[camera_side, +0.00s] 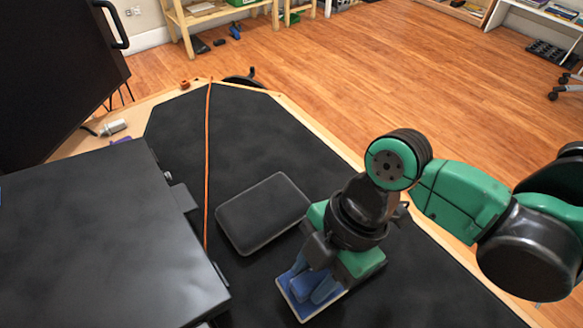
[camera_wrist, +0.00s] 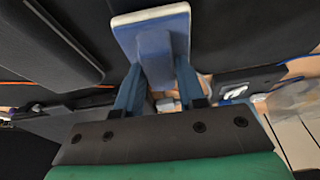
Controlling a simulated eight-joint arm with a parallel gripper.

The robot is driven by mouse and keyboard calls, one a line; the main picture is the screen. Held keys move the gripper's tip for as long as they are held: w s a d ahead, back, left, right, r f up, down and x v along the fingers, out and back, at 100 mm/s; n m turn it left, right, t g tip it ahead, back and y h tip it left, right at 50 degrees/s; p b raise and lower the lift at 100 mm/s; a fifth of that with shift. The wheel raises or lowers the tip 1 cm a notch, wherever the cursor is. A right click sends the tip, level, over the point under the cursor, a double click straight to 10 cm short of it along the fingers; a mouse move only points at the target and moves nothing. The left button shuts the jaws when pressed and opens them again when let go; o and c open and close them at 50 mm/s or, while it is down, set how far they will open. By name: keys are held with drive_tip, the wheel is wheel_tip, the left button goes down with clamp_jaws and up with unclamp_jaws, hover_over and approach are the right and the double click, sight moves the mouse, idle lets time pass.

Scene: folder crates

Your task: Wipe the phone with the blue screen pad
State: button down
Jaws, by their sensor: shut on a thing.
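The blue screen pad (camera_side: 302,306) has a pale edge and is in my gripper (camera_side: 313,287), low over the black mat; I cannot tell if it touches the mat. In the wrist view, the pad (camera_wrist: 150,28) sits between the two blue fingers of my gripper (camera_wrist: 158,78), which are shut on it. A dark grey slab with rounded corners, which looks like the phone (camera_side: 263,212), lies flat on the mat, up and left of the pad. It also seems to show at the upper left of the wrist view (camera_wrist: 48,38). Nothing touches its top.
A large black box (camera_side: 95,230) fills the left side, with a black upright panel (camera_side: 55,70) behind it. An orange cord (camera_side: 207,150) runs along the black mat (camera_side: 290,135). The mat beyond the slab is clear. A small silvery cylinder (camera_side: 113,127) lies at the back left.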

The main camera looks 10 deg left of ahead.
drive_tip(key=shift+r, duration=2.05)
drive_tip(key=w+d+r+m+t, duration=0.3)
drive_tip(key=w+d+m, duration=0.55)
drive_tip(key=d, duration=0.25)
drive_tip(key=w+d+r+m+t, duration=0.3)
drive_tip(key=w+d+m, duration=0.4)
drive_tip(key=d+m, duration=0.25)
drive_tip(key=d+r+m+t+h, duration=0.1)
drive_tip(key=d+r+m+h, duration=0.2)
drive_tip(key=d+m, duration=0.5)
drive_tip(key=d, duration=0.5)
drive_tip(key=shift+d+t, duration=0.25)
drive_tip(key=shift+t, duration=0.05)
